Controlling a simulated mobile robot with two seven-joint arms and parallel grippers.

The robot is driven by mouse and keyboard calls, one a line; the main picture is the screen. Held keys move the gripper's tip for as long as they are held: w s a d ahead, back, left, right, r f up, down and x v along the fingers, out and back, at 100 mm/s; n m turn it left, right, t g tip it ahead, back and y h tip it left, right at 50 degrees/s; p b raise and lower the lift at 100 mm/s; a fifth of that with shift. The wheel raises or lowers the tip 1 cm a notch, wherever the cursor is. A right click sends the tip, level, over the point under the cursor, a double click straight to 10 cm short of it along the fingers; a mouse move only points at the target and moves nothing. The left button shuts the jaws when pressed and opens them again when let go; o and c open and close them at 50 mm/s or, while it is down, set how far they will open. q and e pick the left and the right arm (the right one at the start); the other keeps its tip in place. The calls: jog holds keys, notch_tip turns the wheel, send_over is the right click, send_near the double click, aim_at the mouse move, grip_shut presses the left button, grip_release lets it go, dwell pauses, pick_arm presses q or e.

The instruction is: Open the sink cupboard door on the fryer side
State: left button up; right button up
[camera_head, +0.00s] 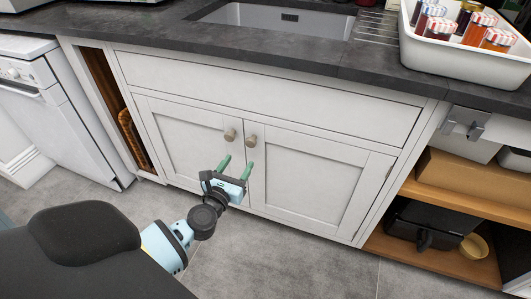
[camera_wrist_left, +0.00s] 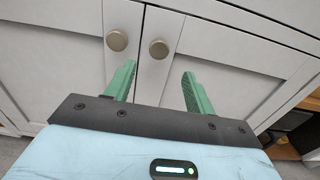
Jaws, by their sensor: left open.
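The sink cupboard has two shut white panel doors, the left door (camera_head: 190,138) and the right door (camera_head: 305,185). A black appliance that looks like the fryer (camera_head: 428,222) stands on the open shelf to the right, so the right door is on its side. The right door's round knob (camera_head: 252,141) sits close to the left door's knob (camera_head: 230,134). My left gripper (camera_head: 236,167) is open and empty, below the knobs. In the left wrist view the right knob (camera_wrist_left: 159,49) shows between and beyond the green fingertips (camera_wrist_left: 159,72), apart from them. My right gripper is out of view.
The dark worktop (camera_head: 270,43) with a sink (camera_head: 275,18) runs above the doors. A white tray of jars (camera_head: 465,60) stands on it at right. A white appliance (camera_head: 50,110) is at left. The grey floor (camera_head: 300,260) before the doors is clear.

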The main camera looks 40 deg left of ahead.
aim_at(250, 144)
pick_arm(q)
jog(key=shift+b+x, duration=0.55)
jog(key=shift+x, duration=3.4)
jog(key=shift+a, duration=0.1)
grip_shut()
